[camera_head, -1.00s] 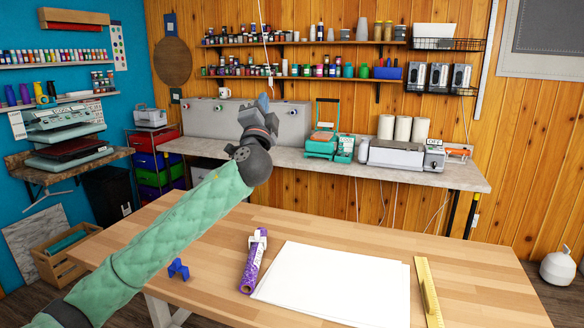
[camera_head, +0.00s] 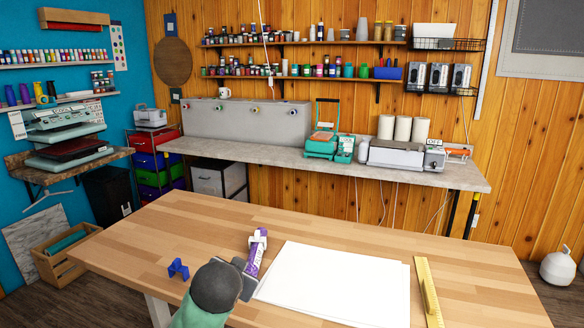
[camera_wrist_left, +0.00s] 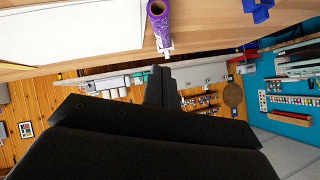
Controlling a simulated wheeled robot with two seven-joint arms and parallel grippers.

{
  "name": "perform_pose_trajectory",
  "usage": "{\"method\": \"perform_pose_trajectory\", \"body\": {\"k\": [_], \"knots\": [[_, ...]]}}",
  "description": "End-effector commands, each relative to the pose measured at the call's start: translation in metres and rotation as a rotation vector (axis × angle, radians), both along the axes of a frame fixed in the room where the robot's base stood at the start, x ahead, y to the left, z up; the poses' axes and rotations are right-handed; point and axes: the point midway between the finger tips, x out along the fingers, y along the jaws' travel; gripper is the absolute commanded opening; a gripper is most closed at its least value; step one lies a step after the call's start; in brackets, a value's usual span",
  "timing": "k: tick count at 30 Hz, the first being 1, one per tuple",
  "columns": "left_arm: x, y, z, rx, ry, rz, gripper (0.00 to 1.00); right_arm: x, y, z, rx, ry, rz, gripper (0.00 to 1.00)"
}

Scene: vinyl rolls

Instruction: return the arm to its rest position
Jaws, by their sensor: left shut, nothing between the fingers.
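My left arm comes in at the bottom of the head view, low over the near part of the table. Its gripper (camera_head: 246,282) is shut and empty, and in the wrist view its dark fingers (camera_wrist_left: 162,88) are together. In the head view it overlaps the near end of a purple vinyl roll (camera_head: 256,254), which lies on the table with a white clip-like piece at its far end. The roll (camera_wrist_left: 160,22) also shows beyond the fingertips in the wrist view. My right gripper is in neither view.
The wooden table (camera_head: 330,225) carries a stack of white sheets (camera_head: 335,285), a yellow ruler (camera_head: 428,290) and a blue holder (camera_head: 178,269) left of the gripper. The table's back part is clear. A grey counter (camera_head: 270,155) with machines stands behind.

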Motion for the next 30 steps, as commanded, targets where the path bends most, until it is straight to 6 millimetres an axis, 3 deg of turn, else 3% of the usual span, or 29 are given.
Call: {"method": "perform_pose_trajectory", "body": {"k": [3, 20, 30], "knots": [[-0.028, 0.002, -0.033, -0.057, 0.068, -0.007, 0.00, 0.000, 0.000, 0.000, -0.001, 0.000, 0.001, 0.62], [-0.156, 0.025, -0.173, -0.212, 0.361, 0.081, 0.00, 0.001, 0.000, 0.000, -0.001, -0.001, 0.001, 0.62], [-0.255, 0.031, -0.263, -0.249, 0.586, 0.153, 0.00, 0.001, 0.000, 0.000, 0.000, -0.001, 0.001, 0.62]]}}
